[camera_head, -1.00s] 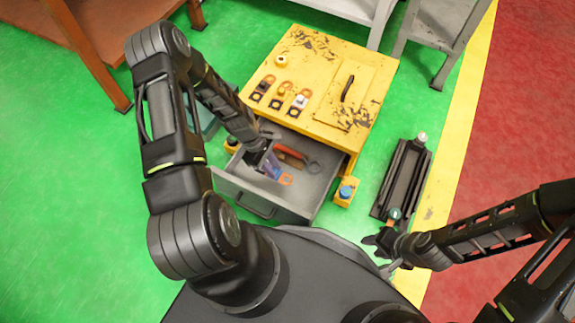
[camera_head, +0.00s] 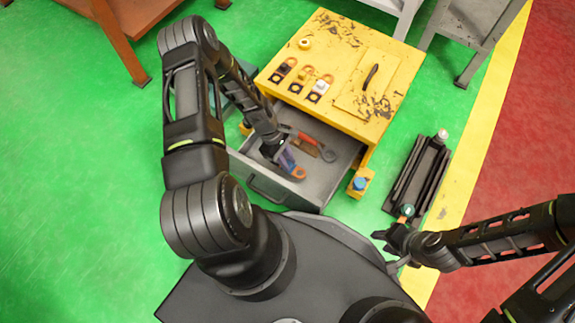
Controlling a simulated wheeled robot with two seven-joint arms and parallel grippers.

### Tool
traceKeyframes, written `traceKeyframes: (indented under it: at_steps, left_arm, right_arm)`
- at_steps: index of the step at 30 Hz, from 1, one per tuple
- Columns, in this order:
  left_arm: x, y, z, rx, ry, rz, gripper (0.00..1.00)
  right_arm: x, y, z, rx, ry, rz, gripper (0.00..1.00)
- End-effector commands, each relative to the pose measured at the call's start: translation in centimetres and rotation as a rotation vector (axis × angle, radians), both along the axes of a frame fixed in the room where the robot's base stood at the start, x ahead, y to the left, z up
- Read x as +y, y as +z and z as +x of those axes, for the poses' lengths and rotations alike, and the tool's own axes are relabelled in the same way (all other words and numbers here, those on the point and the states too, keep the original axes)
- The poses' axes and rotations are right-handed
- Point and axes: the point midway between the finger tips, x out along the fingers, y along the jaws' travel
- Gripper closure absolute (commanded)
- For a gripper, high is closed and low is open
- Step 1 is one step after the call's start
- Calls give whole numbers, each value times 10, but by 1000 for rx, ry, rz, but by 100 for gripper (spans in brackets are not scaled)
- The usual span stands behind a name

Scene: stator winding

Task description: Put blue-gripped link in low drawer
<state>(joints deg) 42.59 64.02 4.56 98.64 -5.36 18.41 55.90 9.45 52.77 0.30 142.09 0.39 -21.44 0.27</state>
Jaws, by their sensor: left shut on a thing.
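The low drawer (camera_head: 256,172) is grey and pulled open under the yellow table. My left gripper (camera_head: 279,155) reaches down into the drawer opening and is shut on the blue-gripped link (camera_head: 287,160). The link's orange ring end (camera_head: 299,173) points toward the drawer's front. The gripper hides part of the link, and I cannot tell whether the link touches the drawer floor. My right gripper (camera_head: 388,243) is outside the drawer at the lower right; I cannot tell its finger opening.
A red-handled tool (camera_head: 300,135) lies in the drawer behind the link. The yellow table (camera_head: 330,60) carries several small parts. A yellow block with a blue cap (camera_head: 360,183) stands right of the drawer. A dark rack (camera_head: 420,180) stands farther right. Green floor is clear at left.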

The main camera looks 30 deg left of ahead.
Motion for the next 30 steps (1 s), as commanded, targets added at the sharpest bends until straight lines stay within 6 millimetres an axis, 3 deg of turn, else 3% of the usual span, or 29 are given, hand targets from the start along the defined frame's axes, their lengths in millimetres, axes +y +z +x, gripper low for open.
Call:
traceKeyframes:
  at_steps: [9,21,22,30]
  left_arm:
    - [0,-37,0,0,1,-1,100]
    - [0,-41,0,0,0,0,100]
    - [0,-40,0,0,0,0,78]
    - [0,-39,0,0,0,0,59]
  right_arm:
    - [0,-18,2,-7,-4,-1,64]
    - [0,-21,3,-9,-4,-2,64]
    - [0,-19,3,-9,-4,-2,64]
    - [0,-19,3,-8,-4,-1,64]
